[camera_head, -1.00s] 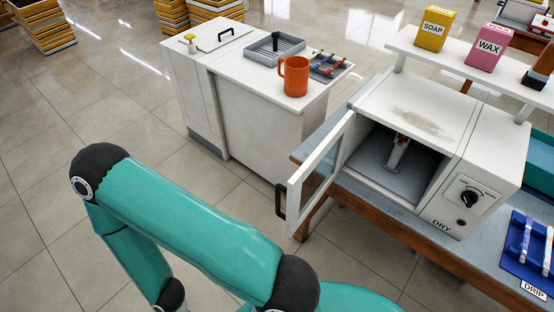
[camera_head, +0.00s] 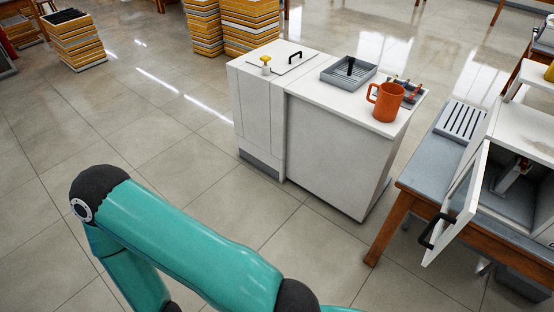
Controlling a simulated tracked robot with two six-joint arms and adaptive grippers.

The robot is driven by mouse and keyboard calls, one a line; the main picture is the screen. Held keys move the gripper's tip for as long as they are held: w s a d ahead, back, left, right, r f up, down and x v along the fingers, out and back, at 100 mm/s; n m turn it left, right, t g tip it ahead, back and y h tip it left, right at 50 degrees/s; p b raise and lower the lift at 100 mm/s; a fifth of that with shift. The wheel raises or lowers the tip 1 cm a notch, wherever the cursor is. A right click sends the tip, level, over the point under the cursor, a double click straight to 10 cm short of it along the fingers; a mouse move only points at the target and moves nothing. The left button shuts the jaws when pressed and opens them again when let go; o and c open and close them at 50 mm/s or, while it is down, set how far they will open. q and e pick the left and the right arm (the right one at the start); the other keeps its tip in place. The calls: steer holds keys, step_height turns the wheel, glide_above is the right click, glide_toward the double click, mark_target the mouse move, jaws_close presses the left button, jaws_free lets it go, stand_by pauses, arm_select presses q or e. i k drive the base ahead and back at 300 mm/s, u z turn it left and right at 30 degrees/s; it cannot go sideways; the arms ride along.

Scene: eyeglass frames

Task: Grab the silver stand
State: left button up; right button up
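A silver-grey stand-like piece (camera_head: 514,172) is inside the open white drying box (camera_head: 474,205) at the right edge of the head view. It is small and partly cut by shadow, so I cannot tell its full shape. The box door stands open toward the left, with a black handle (camera_head: 437,230). My teal arm crosses the lower left of the view. Neither of my grippers shows.
A white cabinet (camera_head: 335,150) stands in the middle, with an orange mug (camera_head: 387,102), a grey tray (camera_head: 349,72) and small tools on top. A wooden-legged bench (camera_head: 417,183) holds the box and a slatted rack (camera_head: 461,122). Open tiled floor (camera_head: 130,125) lies left.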

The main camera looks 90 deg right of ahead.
mark_target(500, 185)
steer(key=u, duration=0.15)
steer(key=i, duration=1)
steer(key=z, duration=0.65)
steer(key=i, duration=0.15)
steer(key=z, duration=2.35)
steer(key=i, duration=0.3)
steer(key=z, duration=1.85)
steer(key=k, duration=0.6)
steer(key=z, duration=0.45)
steer(key=i, duration=1.6)
steer(key=u, duration=0.5)
